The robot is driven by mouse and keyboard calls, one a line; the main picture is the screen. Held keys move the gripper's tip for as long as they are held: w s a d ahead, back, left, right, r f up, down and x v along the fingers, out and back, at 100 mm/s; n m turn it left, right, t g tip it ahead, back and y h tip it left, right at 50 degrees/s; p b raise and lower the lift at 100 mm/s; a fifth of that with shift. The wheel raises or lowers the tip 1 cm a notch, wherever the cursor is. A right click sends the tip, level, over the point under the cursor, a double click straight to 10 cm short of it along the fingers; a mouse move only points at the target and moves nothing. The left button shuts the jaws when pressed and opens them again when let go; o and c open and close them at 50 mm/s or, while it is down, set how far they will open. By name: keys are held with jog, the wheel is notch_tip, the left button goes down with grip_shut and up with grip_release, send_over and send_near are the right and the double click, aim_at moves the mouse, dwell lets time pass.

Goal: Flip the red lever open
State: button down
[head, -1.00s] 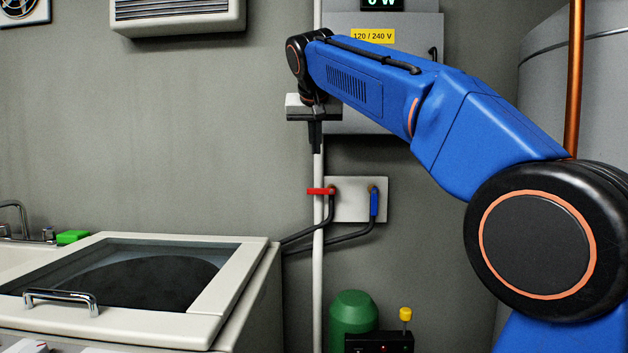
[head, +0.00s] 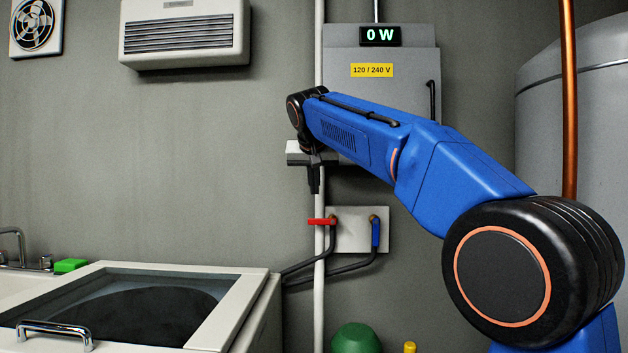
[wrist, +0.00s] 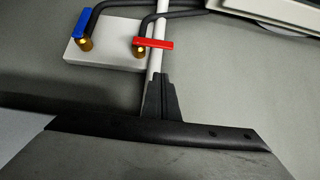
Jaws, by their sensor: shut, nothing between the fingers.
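The red lever (head: 322,221) lies horizontal on its brass valve on the white wall plate (head: 350,238), reaching left across the white vertical pipe. In the wrist view the red lever (wrist: 153,43) also lies crosswise over the pipe at its brass fitting. A blue lever (head: 376,232) on the same plate hangs straight down. My gripper (head: 314,188) is shut and empty, pointing down in front of the pipe, a little above the red lever and apart from it. In the wrist view my gripper (wrist: 161,78) shows its closed fingers directed toward the red lever.
Black hoses (head: 325,272) run from the valves to the left. A white top-lid washer (head: 240,312) stands at lower left. A grey electrical box (head: 408,55) is above the plate, and a copper pipe (head: 568,100) is at right.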

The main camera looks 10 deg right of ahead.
aim_at(322, 222)
jog(key=w+f, duration=0.3)
jog(key=f, duration=0.4)
jog(key=shift+d, duration=0.45)
jog(key=shift+f, duration=0.1)
